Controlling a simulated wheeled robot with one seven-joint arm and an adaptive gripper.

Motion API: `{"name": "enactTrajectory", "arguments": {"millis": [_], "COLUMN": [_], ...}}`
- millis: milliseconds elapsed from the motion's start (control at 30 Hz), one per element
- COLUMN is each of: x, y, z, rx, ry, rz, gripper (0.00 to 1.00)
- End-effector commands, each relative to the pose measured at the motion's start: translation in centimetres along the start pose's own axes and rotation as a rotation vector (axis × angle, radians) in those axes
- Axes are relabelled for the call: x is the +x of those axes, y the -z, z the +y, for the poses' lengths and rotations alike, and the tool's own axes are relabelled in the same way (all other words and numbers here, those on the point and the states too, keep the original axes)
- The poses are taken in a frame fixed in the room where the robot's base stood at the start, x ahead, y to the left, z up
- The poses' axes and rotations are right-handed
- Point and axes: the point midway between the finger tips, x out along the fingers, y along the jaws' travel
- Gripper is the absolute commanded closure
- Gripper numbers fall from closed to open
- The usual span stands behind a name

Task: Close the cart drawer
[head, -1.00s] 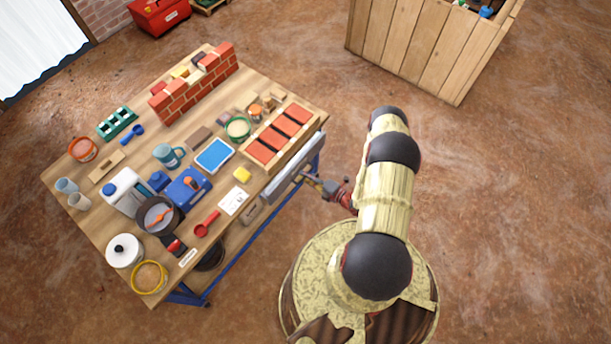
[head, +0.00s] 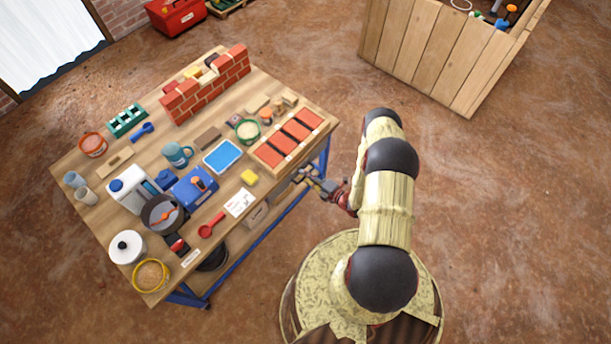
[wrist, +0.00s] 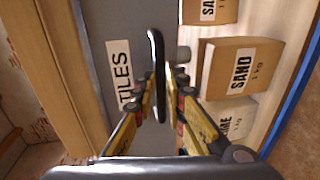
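The cart drawer's grey front (wrist: 112,22) carries a TILES label (wrist: 119,74) in the wrist view. Its dark bar handle (wrist: 157,50) stands between my fingertips. My gripper (wrist: 165,95) has its yellow and black fingers drawn together around this handle. In the head view my gripper (head: 308,180) reaches in at the right side of the wooden-topped cart (head: 215,100), just under the edge of its top. No drawer body shows outside the top there; most of the drawer is hidden beneath it.
Boxes labelled SAND (wrist: 226,68) stand on a shelf beside the drawer. Blue cart legs and rails (head: 265,232) run below the top. Tiles in a tray (head: 300,130), a brick wall piece (head: 207,85) and tools cover the top. A wooden crate (head: 430,50) stands behind; open floor lies right.

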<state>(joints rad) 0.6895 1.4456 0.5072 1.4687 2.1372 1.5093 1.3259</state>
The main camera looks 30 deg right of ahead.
Motion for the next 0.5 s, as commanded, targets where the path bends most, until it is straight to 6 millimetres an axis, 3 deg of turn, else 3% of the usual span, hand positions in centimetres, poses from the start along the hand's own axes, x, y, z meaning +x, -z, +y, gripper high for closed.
{"name": "enactTrajectory", "arguments": {"millis": [267,500], "x": [-0.3,-3.1], "y": [0.0,-0.1], "z": [0.0,0.0], "rx": [0.002,0.004], "ry": [0.000,0.001], "rz": [-0.001,-0.004], "gripper": [0.87,0.87]}}
